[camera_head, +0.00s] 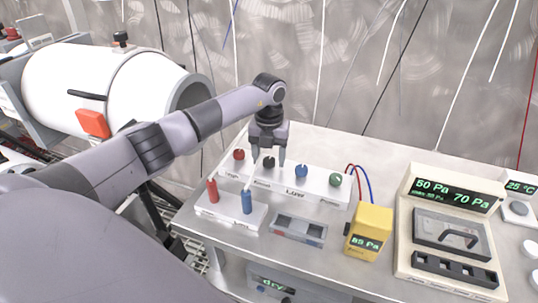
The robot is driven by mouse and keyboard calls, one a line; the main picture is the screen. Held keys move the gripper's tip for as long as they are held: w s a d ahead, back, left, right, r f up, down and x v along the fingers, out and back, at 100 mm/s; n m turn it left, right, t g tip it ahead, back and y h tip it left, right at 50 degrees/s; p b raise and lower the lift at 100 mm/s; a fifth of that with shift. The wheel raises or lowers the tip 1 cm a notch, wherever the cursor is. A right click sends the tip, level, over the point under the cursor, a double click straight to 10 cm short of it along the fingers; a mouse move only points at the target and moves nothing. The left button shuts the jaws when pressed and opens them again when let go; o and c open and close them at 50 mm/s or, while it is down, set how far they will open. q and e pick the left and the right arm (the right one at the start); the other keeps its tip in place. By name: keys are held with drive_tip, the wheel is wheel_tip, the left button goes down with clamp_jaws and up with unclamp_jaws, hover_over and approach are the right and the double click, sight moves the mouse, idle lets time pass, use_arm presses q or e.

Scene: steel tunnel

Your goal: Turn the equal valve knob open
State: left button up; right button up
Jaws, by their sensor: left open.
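A white valve block (318,186) on the bench carries a row of small knobs: a red knob (239,154), a black knob (269,162), a blue knob (301,170) and a green knob (336,180). The small label below the black knob seems to read "Equal", but it is hard to read. My left gripper (268,157) points down over the black knob, its open fingers on either side of it. I cannot tell whether they touch it. My right gripper is not in view.
In front of the block stand a red cylinder (213,190) and a blue cylinder (247,202) on a white base. A yellow meter (369,232) reads 85 Pa. A beige console (404,220) stands right. A large white cylinder (95,85) lies behind my left arm.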

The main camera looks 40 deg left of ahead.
use_arm(q)
drive_tip(key=shift+f, duration=0.1)
drive_tip(key=c, duration=1)
drive_tip(key=shift+c, duration=0.2)
